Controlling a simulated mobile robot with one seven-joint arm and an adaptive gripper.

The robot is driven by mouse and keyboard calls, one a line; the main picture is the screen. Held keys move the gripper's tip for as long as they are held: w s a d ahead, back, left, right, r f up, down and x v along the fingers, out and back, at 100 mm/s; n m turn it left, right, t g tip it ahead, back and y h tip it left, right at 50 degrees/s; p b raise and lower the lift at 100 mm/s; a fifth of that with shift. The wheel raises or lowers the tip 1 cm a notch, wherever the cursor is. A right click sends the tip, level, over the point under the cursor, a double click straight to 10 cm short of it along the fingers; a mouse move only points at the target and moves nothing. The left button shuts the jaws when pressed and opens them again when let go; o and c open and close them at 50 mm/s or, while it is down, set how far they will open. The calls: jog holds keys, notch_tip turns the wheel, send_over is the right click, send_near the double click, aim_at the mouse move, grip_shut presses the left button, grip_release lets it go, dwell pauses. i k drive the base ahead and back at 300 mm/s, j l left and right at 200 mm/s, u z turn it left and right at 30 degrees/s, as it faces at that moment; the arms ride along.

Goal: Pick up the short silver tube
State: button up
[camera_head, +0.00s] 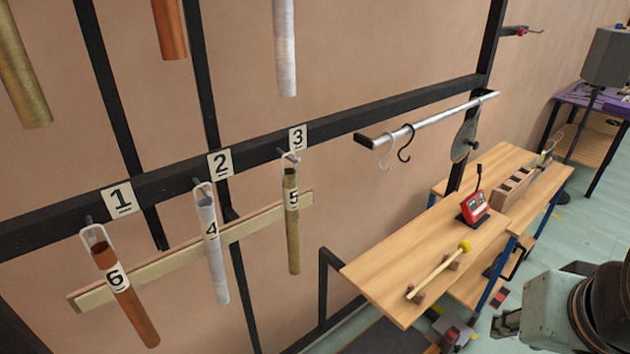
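A silver tube marked 4 (214,248) hangs by a pale loop from a peg under label 2 on the black rail. It hangs nearly upright, between a copper tube marked 6 (125,293) and a brass tube marked 5 (292,222). Another silver tube (284,48) hangs higher up, its top cut off by the frame. The end of my arm, with my gripper (510,322), is at the lower right, well away from the tubes. Only dark parts of the gripper show, and its opening is unclear.
A pale wooden strip (160,266) runs behind the hanging tubes. A silver bar (435,121) with hooks extends right of the rail. A wooden bench (380,272) carries a yellow-headed mallet (440,270) and a red device (474,207).

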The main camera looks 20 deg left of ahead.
aim_at(205, 207)
jog(key=u, duration=1.95)
